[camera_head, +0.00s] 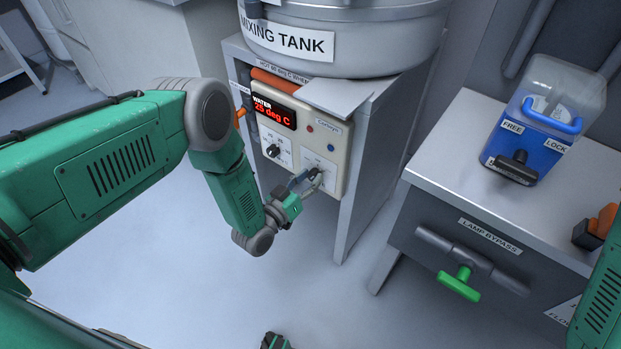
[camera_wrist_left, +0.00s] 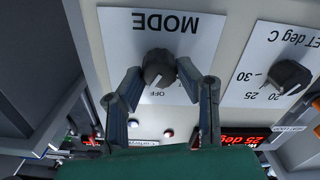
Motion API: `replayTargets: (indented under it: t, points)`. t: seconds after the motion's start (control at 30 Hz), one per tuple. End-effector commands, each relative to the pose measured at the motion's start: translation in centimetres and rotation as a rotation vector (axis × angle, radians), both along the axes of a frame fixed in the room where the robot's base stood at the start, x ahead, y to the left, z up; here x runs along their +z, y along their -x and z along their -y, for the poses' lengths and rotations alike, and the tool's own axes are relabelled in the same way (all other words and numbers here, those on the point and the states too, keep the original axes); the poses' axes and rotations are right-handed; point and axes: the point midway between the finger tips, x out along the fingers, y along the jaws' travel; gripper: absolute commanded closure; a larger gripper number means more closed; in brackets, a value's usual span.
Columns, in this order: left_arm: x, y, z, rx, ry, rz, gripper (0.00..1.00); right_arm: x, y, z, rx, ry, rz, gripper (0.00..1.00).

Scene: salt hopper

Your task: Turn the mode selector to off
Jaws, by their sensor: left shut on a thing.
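The mode selector is a dark round knob (camera_wrist_left: 158,68) on a white plate marked MODE (camera_wrist_left: 205,30), upside down in the left wrist view. The knob's exact pointing is hard to read. In the head view the plate (camera_head: 318,166) is at the lower right of the control panel (camera_head: 333,140). My left gripper (camera_head: 312,176) is in front of it; in the left wrist view its fingertips (camera_wrist_left: 159,74) are shut on the knob from both sides. My right gripper is not visible.
A temperature knob (camera_head: 272,150) sits left of the selector, under a red WATER display (camera_head: 273,112). The mixing tank (camera_head: 345,35) stands above.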

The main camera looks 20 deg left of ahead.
Motion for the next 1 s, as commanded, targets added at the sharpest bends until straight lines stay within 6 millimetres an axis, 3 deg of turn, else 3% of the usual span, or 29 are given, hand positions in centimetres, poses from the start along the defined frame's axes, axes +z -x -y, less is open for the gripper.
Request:
replayTargets:
  t: [0.5,1.0]
  points:
    - [-0.59,0.34,-0.16,0.000,0.366,-0.146,0.99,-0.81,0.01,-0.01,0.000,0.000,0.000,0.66]
    - [-0.69,0.41,-0.18,0.000,0.471,-0.188,0.99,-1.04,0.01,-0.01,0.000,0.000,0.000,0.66]
